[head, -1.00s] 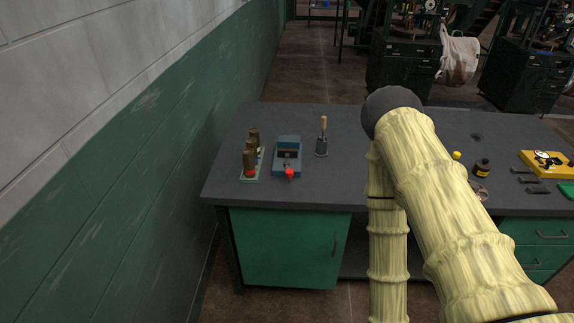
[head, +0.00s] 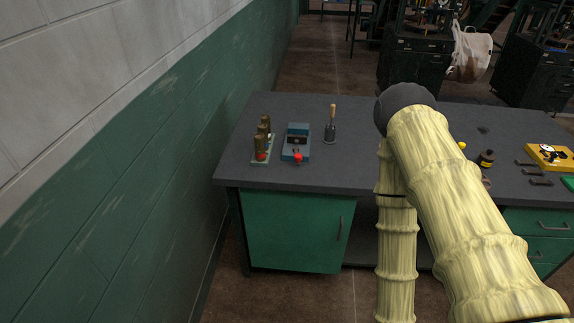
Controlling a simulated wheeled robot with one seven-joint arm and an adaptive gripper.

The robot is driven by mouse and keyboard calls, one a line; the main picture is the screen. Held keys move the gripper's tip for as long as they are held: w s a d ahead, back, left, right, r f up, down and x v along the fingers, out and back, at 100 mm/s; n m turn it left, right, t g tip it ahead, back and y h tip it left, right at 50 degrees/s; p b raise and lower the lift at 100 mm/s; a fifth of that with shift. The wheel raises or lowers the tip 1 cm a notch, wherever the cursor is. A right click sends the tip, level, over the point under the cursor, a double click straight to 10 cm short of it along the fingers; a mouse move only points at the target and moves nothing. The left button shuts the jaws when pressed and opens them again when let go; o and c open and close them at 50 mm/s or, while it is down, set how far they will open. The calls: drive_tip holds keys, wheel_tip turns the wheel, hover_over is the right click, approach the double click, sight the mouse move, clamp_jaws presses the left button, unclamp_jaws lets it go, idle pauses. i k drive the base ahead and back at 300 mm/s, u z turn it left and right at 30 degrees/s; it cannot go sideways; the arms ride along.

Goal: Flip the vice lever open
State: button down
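A small blue vice (head: 296,137) sits on the left part of the dark grey workbench top (head: 345,175). A red knob (head: 297,156) shows at its near end; it looks like the end of the vice lever, but the lever's exact position is too small to tell. My arm, in a yellow sleeve, crosses the right middle of the head view and hides part of the bench. My gripper is not in view.
Left of the vice stand brass-coloured cylinders (head: 261,139) on a small base. A wooden-handled tool (head: 331,125) stands upright to its right. A green and white wall (head: 140,150) runs along the left.

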sight(298, 157)
drive_tip(key=k, duration=0.45)
drive_tip(key=u, duration=0.35)
drive_tip(key=i, duration=1.3)
drive_tip(key=z, duration=0.1)
